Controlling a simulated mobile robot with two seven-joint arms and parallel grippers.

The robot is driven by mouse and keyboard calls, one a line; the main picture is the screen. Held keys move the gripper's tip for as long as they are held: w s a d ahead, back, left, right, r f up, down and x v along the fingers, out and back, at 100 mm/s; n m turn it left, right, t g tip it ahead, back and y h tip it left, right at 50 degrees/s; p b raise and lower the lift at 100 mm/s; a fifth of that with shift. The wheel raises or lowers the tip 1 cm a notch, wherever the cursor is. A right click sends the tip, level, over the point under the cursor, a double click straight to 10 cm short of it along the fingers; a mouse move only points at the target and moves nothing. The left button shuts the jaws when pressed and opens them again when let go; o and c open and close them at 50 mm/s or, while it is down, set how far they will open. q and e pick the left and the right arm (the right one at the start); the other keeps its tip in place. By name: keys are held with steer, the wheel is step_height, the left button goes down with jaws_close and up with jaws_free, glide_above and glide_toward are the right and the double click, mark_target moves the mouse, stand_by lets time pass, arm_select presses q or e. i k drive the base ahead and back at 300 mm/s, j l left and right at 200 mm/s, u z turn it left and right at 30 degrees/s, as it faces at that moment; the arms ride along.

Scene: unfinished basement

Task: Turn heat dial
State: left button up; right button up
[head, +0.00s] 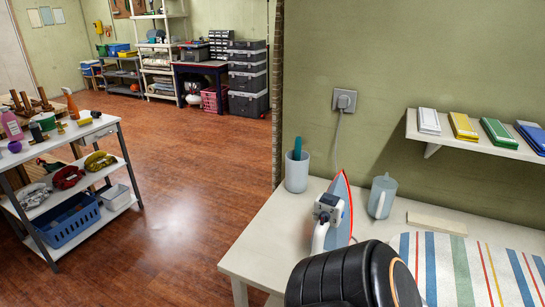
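A clothes iron (342,210) stands on its heel on the white table, with its red-edged blue and grey body pointing up. A small dark and light blue part, which may be its heat dial (326,208), shows on its left side; its setting is too small to read. The lower part of the iron is hidden behind a black ribbed part of my own arm at the bottom of the head view. Neither of my grippers shows in the head view.
The white table (262,245) bears a cup with a teal item (297,175), a jug (382,196), a wooden board (436,222) and a striped cloth (475,275). A cord runs from a wall socket (344,100). A wall shelf (470,140) hangs at right.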

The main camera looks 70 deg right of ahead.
mark_target(325, 216)
steer(key=i+z, duration=0.25)
steer(key=i, duration=0.4)
steer(key=i+j+z, duration=0.3)
steer(key=i, duration=0.3)
steer(key=i+l+z, duration=0.15)
steer(key=i+z, duration=1)
steer(key=z, duration=0.4)
steer(key=i+z, duration=0.1)
steer(key=z, duration=0.35)
steer(key=j+z, duration=0.15)
steer(key=z, duration=1.85)
steer(key=i+j, duration=0.05)
steer(key=j, duration=0.05)
